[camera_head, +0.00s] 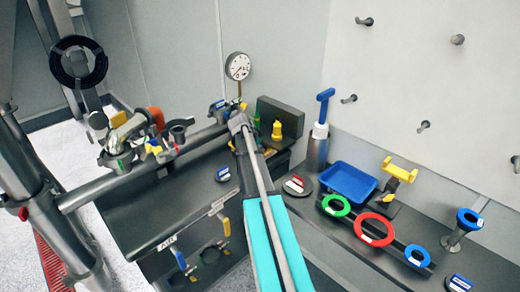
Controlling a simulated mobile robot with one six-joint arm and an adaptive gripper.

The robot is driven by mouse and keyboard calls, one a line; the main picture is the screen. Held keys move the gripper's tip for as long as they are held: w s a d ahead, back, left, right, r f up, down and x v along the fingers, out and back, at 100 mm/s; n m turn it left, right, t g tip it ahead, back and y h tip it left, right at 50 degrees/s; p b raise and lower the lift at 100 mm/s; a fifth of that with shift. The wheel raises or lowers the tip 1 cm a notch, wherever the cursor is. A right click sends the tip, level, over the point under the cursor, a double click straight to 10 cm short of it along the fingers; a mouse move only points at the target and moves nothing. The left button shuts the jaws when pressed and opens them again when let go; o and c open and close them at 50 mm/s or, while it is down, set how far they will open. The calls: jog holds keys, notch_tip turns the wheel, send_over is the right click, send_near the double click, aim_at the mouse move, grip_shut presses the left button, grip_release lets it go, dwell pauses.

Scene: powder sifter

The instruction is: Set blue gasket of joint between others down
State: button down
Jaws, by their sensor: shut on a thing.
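A blue ring gasket (418,256) lies at the right end of a row on the dark bench. A red ring gasket (374,229) lies in the middle of the row and a green ring gasket (336,205) at its left end. All three carry small white labels. Another blue ring (468,219) sits on top of a short grey metal stand to the right of the row. I cannot make out my gripper or its fingertips, so what it holds is hidden from me.
A blue tray (347,182) stands behind the green ring, with a yellow-topped stand (400,170) beside it. A blue-handled tool (323,110) rises from a grey holder. A pressure gauge (238,66) and pipework stand left. Pegs jut from the wall.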

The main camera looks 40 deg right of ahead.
jog(key=c, duration=0.6)
grip_release()
jog(key=shift+c, duration=0.2)
jog(key=shift+r, duration=0.15)
jog(key=p+v, duration=0.5)
jog(key=shift+r, duration=0.25)
jog(key=p+v, duration=0.5)
jog(key=v, duration=0.1)
jog(key=shift+a, duration=0.25)
jog(key=shift+r, duration=0.1)
jog(key=s+a+f+n+y, duration=0.1)
jog(key=s+a+n, duration=0.4)
jog(key=a, duration=0.8)
jog(key=s+a+f+n+y, duration=0.1)
jog(key=s+a+n+y, duration=0.2)
jog(key=a, duration=1)
jog(key=s+a+f+n+y, duration=0.1)
jog(key=s+a+n+y, duration=0.1)
jog(key=s+a+n, duration=0.5)
jog(key=a+n, duration=0.2)
jog(key=a, duration=0.4)
jog(key=shift+s+n+y, duration=0.15)
jog(key=shift+n+y, duration=0.15)
